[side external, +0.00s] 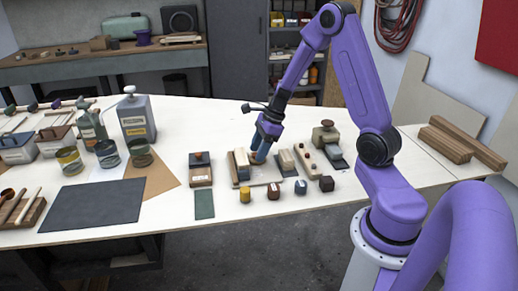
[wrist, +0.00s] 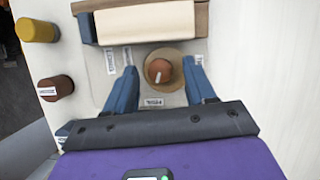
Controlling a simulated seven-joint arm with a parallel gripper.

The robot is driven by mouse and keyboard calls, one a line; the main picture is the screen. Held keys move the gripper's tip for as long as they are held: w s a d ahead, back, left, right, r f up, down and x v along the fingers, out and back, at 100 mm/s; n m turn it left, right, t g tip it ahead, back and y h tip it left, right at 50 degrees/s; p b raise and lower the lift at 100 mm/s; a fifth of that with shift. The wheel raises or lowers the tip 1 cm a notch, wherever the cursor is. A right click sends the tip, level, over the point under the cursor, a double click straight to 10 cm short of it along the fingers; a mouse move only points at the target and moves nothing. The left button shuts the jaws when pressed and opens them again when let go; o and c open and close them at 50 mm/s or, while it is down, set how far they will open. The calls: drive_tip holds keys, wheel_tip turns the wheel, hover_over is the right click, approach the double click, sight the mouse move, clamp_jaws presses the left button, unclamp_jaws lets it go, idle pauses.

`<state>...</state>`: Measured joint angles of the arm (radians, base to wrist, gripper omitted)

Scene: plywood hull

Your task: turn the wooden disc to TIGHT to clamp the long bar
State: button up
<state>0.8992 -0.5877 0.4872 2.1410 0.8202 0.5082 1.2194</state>
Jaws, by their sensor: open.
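In the wrist view, the tan wooden disc (wrist: 177,62) lies on a pale board with a reddish-brown knob (wrist: 162,69) on top. A short white mark shows on the knob. The cream long bar (wrist: 145,24) lies just beyond the disc, between a blue block at its left and wood behind. Small labels sit around the disc; their words are too small to read. My gripper (wrist: 160,68) is open, with one blue finger on each side of the disc and knob. I cannot tell whether the fingers touch it. In the side view, my gripper (side external: 260,153) reaches down over the fixture and hides much of the disc.
A yellow cylinder (side external: 245,195), a dark red one (side external: 273,193), a blue piece (side external: 300,187) and a dark brown piece (side external: 326,183) stand along the front. A wooden-topped block (side external: 200,172) is left of the fixture, other fixtures right. Clear tabletop lies behind.

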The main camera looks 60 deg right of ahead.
clamp_jaws()
drive_tip(key=shift+n, duration=0.3)
drive_tip(key=n+g, duration=0.1)
drive_tip(key=n, duration=0.1)
drive_tip(key=n+y, duration=0.1)
drive_tip(key=n, duration=0.1)
drive_tip(key=shift+w+d+n+g, duration=0.1)
drive_tip(key=shift+w+n+g, duration=0.1)
drive_tip(key=shift+n+g, duration=0.2)
drive_tip(key=n+g, duration=0.1)
drive_tip(key=n, duration=0.1)
drive_tip(key=n+g, duration=0.1)
drive_tip(key=n, duration=0.2)
drive_tip(key=shift+w, duration=0.2)
drive_tip(key=n+g, duration=0.1)
drive_tip(key=n, duration=0.2)
drive_tip(key=n+g+h, duration=0.1)
drive_tip(key=n, duration=0.1)
drive_tip(key=shift+w+n, duration=0.2)
drive_tip(key=shift+n, duration=0.2)
drive_tip(key=n, duration=0.2)
drive_tip(key=n+g+h, duration=0.1)
drive_tip(key=n, duration=0.2)
drive_tip(key=shift+w+a+n+h, duration=0.1)
drive_tip(key=shift+a+n+h, duration=0.2)
drive_tip(key=shift+h, duration=0.1)
